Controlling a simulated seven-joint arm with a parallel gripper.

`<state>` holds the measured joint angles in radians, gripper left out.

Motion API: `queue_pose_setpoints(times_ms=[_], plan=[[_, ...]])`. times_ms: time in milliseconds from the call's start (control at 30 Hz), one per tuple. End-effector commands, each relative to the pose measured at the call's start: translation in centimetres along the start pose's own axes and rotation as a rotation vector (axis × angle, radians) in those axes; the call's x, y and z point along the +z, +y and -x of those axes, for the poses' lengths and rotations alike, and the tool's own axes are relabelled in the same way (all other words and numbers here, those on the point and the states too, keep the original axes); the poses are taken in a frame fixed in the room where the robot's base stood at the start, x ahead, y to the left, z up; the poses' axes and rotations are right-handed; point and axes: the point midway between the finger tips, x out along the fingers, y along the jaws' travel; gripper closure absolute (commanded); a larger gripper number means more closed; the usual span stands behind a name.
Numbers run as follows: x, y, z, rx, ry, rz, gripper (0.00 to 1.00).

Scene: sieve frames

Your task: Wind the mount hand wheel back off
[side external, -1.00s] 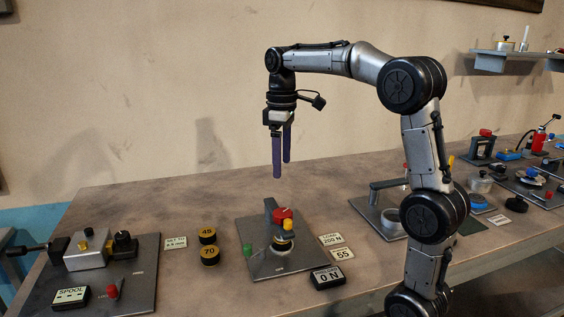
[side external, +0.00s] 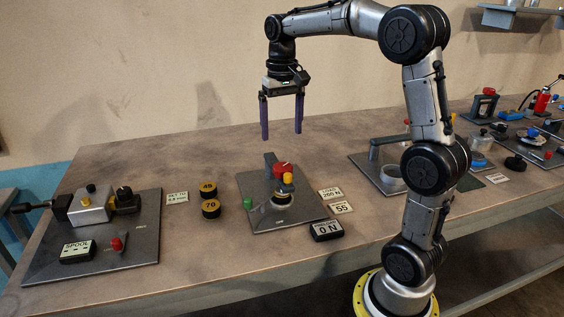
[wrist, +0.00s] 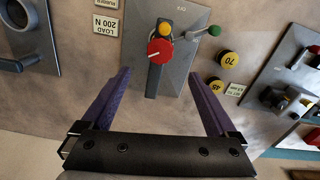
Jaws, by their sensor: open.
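My gripper (side external: 282,135) has two long purple fingers, spread apart, empty and pointing down. It hangs above the wheel without touching it. In the wrist view the wheel lies just beyond the fingertips.
A spool fixture (side external: 92,205) is further left, and a ring stand (side external: 392,178) is to the right.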

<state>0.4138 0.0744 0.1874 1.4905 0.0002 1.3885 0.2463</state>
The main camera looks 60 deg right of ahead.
Motion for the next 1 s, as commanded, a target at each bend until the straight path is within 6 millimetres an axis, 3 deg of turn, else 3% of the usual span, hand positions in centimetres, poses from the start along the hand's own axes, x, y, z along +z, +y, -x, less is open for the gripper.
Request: queue_pose_setpoints(times_ms=[300, 500, 967, 1000], plan=[[0.1, 0.0, -6.4, 0.0, -0.004, 0.002, 0.06], [0.1, 0.0, -9.0, 0.0, -0.002, 0.002, 0.06], [0.0, 0.0, -10.1, -0.001, 0.001, 0.002, 0.06], [0.0, 0.0, -10.1, -0.001, 0.001, 0.002, 0.14]])
